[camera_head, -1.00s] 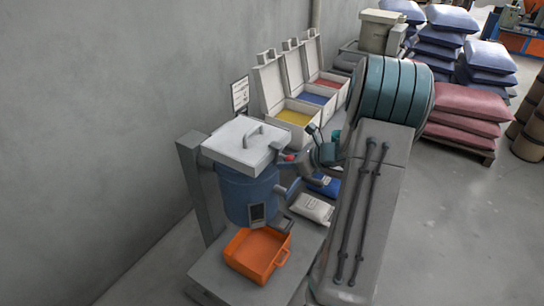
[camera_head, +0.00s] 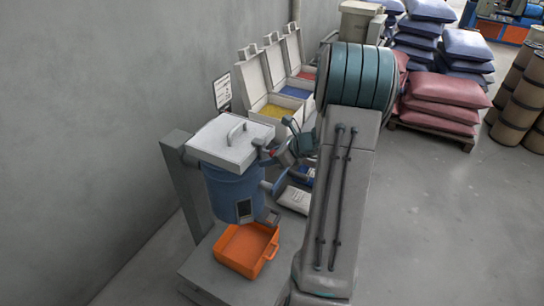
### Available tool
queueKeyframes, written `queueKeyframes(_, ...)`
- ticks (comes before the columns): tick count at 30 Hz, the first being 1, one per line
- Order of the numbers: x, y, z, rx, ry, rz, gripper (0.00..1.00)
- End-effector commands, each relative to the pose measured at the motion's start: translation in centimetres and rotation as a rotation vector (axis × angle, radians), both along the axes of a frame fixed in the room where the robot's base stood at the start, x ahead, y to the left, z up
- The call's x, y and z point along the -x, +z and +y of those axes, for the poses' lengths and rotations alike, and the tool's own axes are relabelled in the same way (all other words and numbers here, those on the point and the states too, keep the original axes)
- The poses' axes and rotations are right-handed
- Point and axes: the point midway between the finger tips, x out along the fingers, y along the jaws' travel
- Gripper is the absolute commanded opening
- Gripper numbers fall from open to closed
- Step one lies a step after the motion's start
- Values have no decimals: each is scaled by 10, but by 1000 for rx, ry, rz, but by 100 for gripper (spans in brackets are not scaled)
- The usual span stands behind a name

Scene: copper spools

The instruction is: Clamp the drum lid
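A grey fitting (camera_head: 262,143) is at the lid's right edge. My gripper (camera_head: 275,158) is small in view at the drum's upper right, close to the lid's edge, partly hidden by my own arm. I cannot tell whether it touches the drum or lid, nor whether its fingers are open.
An orange tray (camera_head: 243,250) lies on the grey stand (camera_head: 205,268) in front of the drum. Open white bins (camera_head: 262,85) line the wall behind. A white bag (camera_head: 295,199) lies right of the drum.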

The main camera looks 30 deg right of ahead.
Motion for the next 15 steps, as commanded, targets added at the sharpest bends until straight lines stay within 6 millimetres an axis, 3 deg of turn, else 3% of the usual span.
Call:
queueKeyframes(8, 6, 4, -5, 0, -3, -1, 47)
queueKeyframes(15, 36, 31, -24, 4, -6, -4, 47)
